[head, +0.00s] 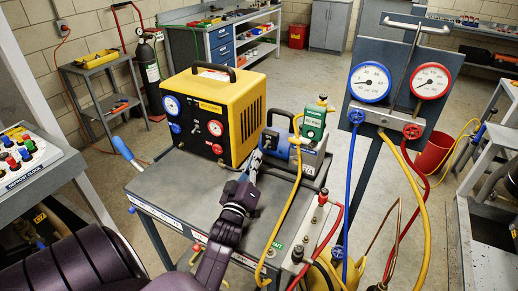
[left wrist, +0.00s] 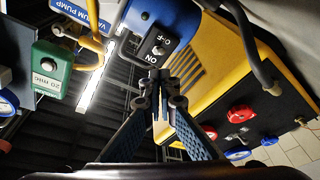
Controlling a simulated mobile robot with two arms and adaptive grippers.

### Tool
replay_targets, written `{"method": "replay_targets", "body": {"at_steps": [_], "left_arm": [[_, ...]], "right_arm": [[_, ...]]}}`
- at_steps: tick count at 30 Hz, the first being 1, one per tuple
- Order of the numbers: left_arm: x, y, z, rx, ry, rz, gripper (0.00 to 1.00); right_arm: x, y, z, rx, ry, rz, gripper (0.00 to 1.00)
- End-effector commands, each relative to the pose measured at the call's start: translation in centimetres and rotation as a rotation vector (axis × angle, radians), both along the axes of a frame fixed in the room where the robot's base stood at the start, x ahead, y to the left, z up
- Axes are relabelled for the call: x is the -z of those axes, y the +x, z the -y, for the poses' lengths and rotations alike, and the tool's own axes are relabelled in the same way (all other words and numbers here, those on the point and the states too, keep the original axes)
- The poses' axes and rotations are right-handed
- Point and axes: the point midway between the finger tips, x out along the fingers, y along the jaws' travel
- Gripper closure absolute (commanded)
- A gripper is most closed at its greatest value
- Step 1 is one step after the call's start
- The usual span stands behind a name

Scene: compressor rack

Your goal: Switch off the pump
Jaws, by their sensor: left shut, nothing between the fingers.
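The blue vacuum pump (head: 306,160) stands on the grey cart, right of the yellow machine, in the head view. In the left wrist view its blue housing (left wrist: 185,22) carries a small dark switch plate (left wrist: 157,48) marked ON and OFF. A small metal toggle shows on it; I cannot tell which way it leans. My left gripper (head: 256,160) reaches up over the cart to the pump's left end. In the left wrist view its fingers (left wrist: 160,85) are together and empty, with tips just below the switch plate in the picture. Contact cannot be told. My right gripper is not seen.
A yellow machine (head: 214,110) with gauges stands left of the gripper. A green gauge box (head: 313,122) and yellow hose (head: 282,212) are close on the right. A gauge manifold (head: 400,121) with hoses stands farther right. The cart top (head: 185,196) is clear at front left.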

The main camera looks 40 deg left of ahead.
Motion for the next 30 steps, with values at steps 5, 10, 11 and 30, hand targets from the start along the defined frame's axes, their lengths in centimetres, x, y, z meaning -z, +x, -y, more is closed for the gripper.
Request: {"method": "replay_targets", "body": {"at_steps": [5,10,11,30], "left_arm": [[0.4,-1.9,0.9,0.001,0.0,0.0,1.0],[0.5,-2.3,1.1,0.0,0.001,0.001,1.0],[0.5,-2.3,1.1,0.0,0.001,0.001,1.0],[-1.6,-2.2,1.0,0.0,0.001,0.001,1.0]], "right_arm": [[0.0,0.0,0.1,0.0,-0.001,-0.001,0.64],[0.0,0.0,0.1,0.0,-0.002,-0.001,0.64],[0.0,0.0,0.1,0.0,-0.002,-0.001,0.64],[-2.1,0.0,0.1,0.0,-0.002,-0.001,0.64]]}}
